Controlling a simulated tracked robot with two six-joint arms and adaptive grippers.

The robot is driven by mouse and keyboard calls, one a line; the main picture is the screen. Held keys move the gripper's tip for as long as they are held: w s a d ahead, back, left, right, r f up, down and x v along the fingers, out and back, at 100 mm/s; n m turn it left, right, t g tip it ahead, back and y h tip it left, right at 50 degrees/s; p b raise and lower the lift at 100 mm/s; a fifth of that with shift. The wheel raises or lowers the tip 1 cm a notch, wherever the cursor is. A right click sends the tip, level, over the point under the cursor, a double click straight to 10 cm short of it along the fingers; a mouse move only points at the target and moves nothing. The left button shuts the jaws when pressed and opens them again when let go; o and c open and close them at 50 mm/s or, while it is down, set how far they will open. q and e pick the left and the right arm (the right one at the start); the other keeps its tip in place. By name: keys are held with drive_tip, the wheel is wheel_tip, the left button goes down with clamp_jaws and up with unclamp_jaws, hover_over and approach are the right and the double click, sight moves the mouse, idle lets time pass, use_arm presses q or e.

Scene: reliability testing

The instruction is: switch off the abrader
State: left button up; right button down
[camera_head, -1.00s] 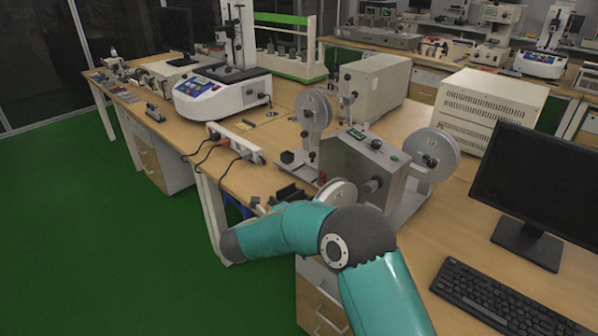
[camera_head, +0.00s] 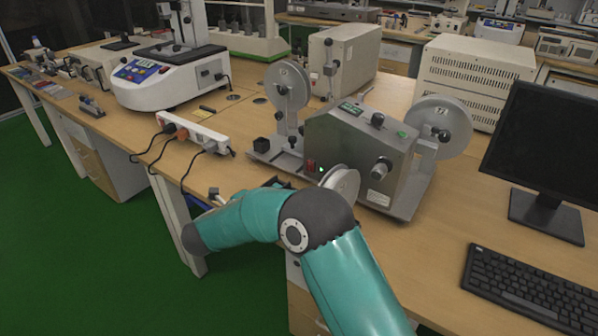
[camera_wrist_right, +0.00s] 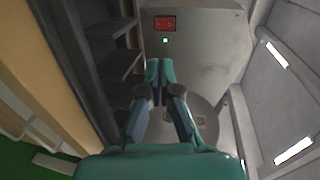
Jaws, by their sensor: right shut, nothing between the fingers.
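The abrader (camera_head: 345,150) is a grey metal machine with large round reels, standing on the wooden bench. Its red switch (camera_head: 311,166) is low on the front, with a small lit green light beside it. In the right wrist view the red switch (camera_wrist_right: 165,23) is at the top, with the green light (camera_wrist_right: 165,41) just below it. My right gripper (camera_wrist_right: 158,72) is shut and empty, its tips pointing toward the switch and apart from it in the picture. In the head view my right arm hides most of that gripper. My left gripper is not in view.
A white power strip (camera_head: 193,132) with cables lies left of the abrader. A monitor (camera_head: 545,150) and keyboard (camera_head: 535,295) stand on the right. One reel (camera_head: 342,186) sits low at the abrader's front, near my forearm. Beige boxes (camera_head: 470,80) stand behind.

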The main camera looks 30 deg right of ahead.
drive_tip(key=shift+w+a, duration=0.1)
drive_tip(key=shift+a, duration=0.2)
drive_tip(key=shift+d, duration=0.1)
drive_tip(key=p, duration=0.1)
approach(309, 165)
drive_tip(key=x, duration=0.5)
drive_tip(key=shift+d+f, duration=0.1)
drive_tip(key=shift+f, duration=0.3)
drive_tip(key=shift+w+d+r, duration=0.1)
drive_tip(key=shift+w+d, duration=0.3)
drive_tip(key=shift+d, duration=0.3)
